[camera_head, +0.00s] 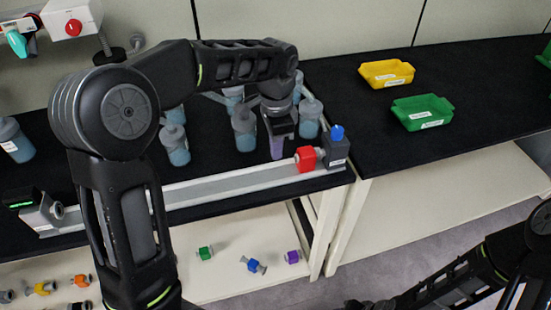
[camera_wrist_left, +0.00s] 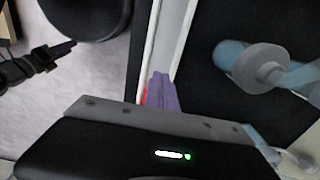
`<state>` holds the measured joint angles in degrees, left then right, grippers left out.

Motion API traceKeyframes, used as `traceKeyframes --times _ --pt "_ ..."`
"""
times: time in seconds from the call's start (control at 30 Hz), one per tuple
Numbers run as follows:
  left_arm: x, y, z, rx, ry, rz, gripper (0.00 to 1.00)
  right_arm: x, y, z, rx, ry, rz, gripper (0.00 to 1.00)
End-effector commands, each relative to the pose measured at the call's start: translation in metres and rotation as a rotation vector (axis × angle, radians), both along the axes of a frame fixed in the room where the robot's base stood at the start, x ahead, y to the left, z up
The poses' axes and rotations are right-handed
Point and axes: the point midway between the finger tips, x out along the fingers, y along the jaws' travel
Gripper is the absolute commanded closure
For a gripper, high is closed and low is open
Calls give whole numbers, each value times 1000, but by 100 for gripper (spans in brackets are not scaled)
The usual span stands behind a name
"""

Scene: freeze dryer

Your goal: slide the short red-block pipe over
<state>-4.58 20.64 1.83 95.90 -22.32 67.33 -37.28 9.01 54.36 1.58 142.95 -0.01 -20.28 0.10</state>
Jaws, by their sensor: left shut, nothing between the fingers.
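The red block (camera_head: 306,159), with a short grey pipe piece on it, sits on the pale rail (camera_head: 235,183) near the rail's right end. A dark grey end block (camera_head: 337,151) with a blue knob (camera_head: 337,132) stands just right of it. My left gripper (camera_head: 277,150) points down just left of the red block, its purple fingers shut and empty. My right gripper (camera_head: 366,304) is at the bottom edge, partly cut off.
Several blue-filled bottles (camera_head: 244,130) stand close behind and around my left gripper. A yellow bin (camera_head: 386,73) and a green bin (camera_head: 422,111) stand on the right bench. Small coloured valves, one green (camera_head: 205,253), lie on the lower shelf.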

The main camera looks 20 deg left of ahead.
Motion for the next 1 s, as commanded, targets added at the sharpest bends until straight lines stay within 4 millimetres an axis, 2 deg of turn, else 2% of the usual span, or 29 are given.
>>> traceKeyframes --times 0.1,0.3,0.47,1.0 --pt "1 1 24 0 -4 1 100 1 0 -3 0 -2 -1 50" --pt "0 1 51 1 -2 0 100 1 0 -4 1 -2 2 50" --pt "0 1 57 1 1 0 100 1 0 -4 1 -2 0 50" --pt "0 1 57 1 1 0 100 1 0 -4 1 -2 0 50"
